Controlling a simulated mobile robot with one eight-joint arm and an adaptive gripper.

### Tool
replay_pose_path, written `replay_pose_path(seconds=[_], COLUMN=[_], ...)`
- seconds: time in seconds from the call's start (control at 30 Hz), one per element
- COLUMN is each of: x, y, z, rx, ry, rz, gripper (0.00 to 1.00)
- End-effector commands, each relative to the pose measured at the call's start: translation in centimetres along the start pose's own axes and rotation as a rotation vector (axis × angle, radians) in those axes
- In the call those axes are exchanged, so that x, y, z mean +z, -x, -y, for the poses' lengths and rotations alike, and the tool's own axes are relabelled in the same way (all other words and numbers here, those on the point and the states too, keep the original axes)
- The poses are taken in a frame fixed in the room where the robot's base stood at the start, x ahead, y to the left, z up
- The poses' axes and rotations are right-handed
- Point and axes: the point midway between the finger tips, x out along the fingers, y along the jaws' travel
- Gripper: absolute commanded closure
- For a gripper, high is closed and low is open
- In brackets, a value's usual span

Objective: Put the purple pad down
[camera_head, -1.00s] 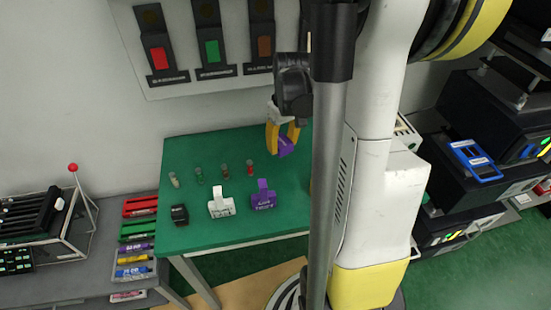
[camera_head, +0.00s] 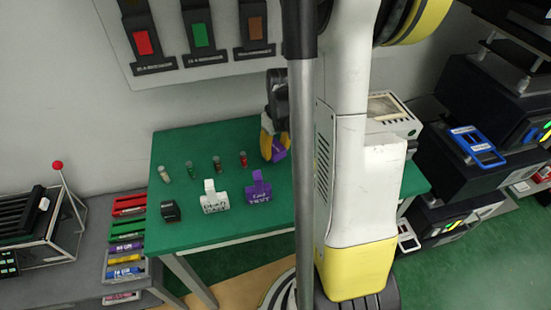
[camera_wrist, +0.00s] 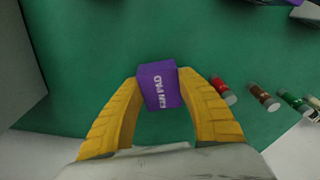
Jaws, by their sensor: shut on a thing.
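The purple pad (camera_wrist: 159,84) is a small block with white lettering, held between the yellow fingers of my gripper (camera_wrist: 158,88) in the wrist view. In the head view my gripper (camera_head: 271,145) hangs at the back of the green table (camera_head: 225,220), and the pad (camera_head: 279,149) shows between its fingers, partly hidden by them. I cannot tell for sure whether the pad touches the table. A purple stamp-like holder with white lettering (camera_head: 258,188) stands on the table in front of my gripper.
Several small vials stand left of my gripper, including a red-topped one (camera_head: 243,159). A white holder (camera_head: 213,198) and a black block (camera_head: 170,211) stand nearer the front. Bare green surface lies between vials and holders. A wall panel (camera_head: 190,30) hangs behind.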

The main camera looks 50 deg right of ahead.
Motion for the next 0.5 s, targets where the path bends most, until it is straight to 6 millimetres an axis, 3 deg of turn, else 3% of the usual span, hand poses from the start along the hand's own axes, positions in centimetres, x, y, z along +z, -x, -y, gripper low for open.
replay_pose_path(seconds=[0.13,0.37,0.4,0.43,0.5], x=[0.3,0.4,0.4,0.4,0.4], y=[-2.8,-2.9,-2.9,-2.9,-2.9], z=[0.0,0.0,0.0,0.0,0.0], rx=[0.0,0.0,0.0,0.0,0.0], ry=[0.0,0.0,0.0,0.0,0.0], rz=[0.0,0.001,0.001,0.001,0.001], gripper=[0.96,0.95,0.44,0.37,0.37])
